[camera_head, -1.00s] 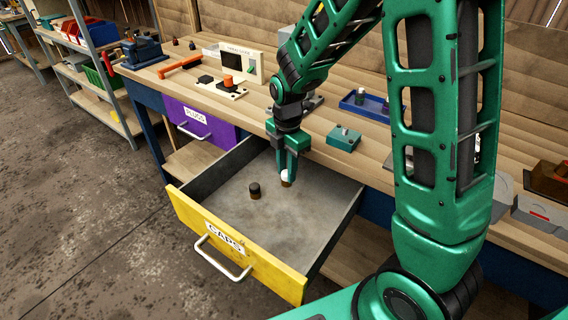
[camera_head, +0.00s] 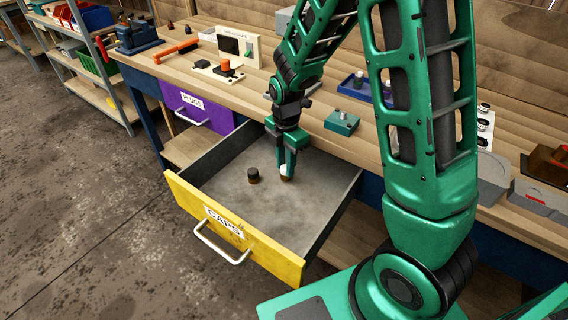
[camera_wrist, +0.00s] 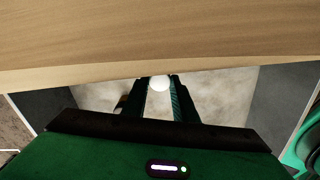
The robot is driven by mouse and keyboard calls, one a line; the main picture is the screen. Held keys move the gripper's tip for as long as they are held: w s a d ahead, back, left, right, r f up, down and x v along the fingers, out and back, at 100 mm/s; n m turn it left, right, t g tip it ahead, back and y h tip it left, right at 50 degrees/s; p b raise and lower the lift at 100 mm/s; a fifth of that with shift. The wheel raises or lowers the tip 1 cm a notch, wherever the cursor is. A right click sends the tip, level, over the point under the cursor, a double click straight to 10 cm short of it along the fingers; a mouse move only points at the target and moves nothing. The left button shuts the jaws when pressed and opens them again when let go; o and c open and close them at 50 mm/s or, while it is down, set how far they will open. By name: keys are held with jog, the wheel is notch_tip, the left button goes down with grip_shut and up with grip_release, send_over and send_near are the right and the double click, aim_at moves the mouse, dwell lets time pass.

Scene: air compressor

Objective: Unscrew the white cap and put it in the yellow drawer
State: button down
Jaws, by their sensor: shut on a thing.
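The yellow drawer (camera_head: 240,237), labelled CAPS, stands pulled open below the bench. My gripper (camera_head: 287,174) is inside the drawer, pointing down and shut on the white cap (camera_head: 284,169). In the wrist view the white cap (camera_wrist: 159,83) shows between the two fingers. A dark cap (camera_head: 253,175) stands on the drawer floor to the left of my gripper.
A purple drawer (camera_head: 199,110) labelled PLUGS is slightly open at the left. On the wooden bench stand a green block (camera_head: 342,123), a blue tray (camera_head: 354,86) and a panel (camera_head: 238,45). The drawer floor around the caps is mostly clear.

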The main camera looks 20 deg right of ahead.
jog(key=shift+f, duration=0.5)
jog(key=c, duration=1.4)
grip_release()
jog(key=shift+o, duration=0.2)
jog(key=shift+r, duration=2.3)
